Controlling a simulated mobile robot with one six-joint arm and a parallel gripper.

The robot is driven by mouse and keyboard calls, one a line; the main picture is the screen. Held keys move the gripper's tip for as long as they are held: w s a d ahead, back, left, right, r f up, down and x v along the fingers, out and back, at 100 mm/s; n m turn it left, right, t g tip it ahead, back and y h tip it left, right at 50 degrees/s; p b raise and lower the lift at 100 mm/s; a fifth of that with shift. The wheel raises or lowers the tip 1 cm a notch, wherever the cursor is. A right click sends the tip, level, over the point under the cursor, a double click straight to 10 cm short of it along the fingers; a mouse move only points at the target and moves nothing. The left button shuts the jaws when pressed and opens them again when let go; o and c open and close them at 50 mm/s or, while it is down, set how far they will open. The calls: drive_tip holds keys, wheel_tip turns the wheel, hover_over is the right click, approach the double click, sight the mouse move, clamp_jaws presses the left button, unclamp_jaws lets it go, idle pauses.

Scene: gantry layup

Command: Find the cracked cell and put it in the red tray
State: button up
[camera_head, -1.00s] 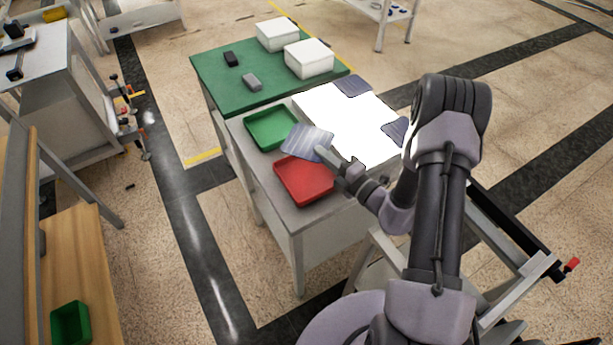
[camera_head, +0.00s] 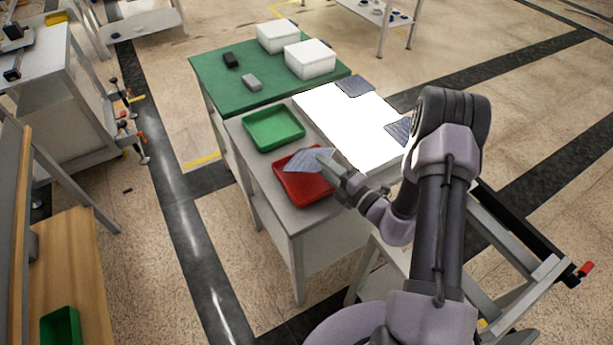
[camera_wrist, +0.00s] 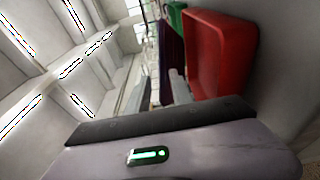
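My gripper (camera_head: 326,158) is shut on a blue-grey solar cell (camera_head: 309,160) and holds it tilted over the red tray (camera_head: 304,198). The cell hides the tray's far part. In the wrist view the gripper's fingers (camera_wrist: 163,90) pinch the dark cell (camera_wrist: 171,62) edge-on, with the red tray (camera_wrist: 222,55) to its right. I cannot make out a crack on the held cell. Two other cells lie on the bright white light panel (camera_head: 345,115), one at its far edge (camera_head: 355,86) and one at its right side (camera_head: 398,131).
A green tray (camera_head: 273,127) stands behind the red tray on the grey table (camera_head: 270,185). Two white boxes (camera_head: 309,59), a black block (camera_head: 231,60) and a grey block (camera_head: 252,82) sit on the green table top (camera_head: 215,80) behind.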

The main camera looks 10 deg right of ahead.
drive_tip(key=p+v, duration=0.3)
drive_tip(key=v, duration=1.4)
drive_tip(key=shift+s, duration=0.15)
drive_tip(key=shift+d+r, duration=0.1)
drive_tip(key=s+a+r+n+g+y, duration=0.25)
drive_tip(key=a+r+n+g, duration=0.5)
drive_tip(key=n, duration=0.45)
drive_tip(key=s+a+r+n+g+y, duration=0.1)
drive_tip(key=s+a+r+n+g, duration=0.2)
drive_tip(key=a+r+n+g, duration=0.7)
drive_tip(key=s+d+r+n+t+h, duration=0.1)
drive_tip(key=s+r+n+t+h, duration=0.2)
drive_tip(key=n, duration=0.8)
drive_tip(key=s+d+r+n+t+h, duration=0.1)
drive_tip(key=s+r+n+t+h, duration=0.3)
drive_tip(key=n+h, duration=0.3)
drive_tip(key=r+n, duration=0.1)
drive_tip(key=n, duration=0.3)
drive_tip(key=shift+r+b, duration=0.15)
drive_tip(key=shift+b, duration=0.15)
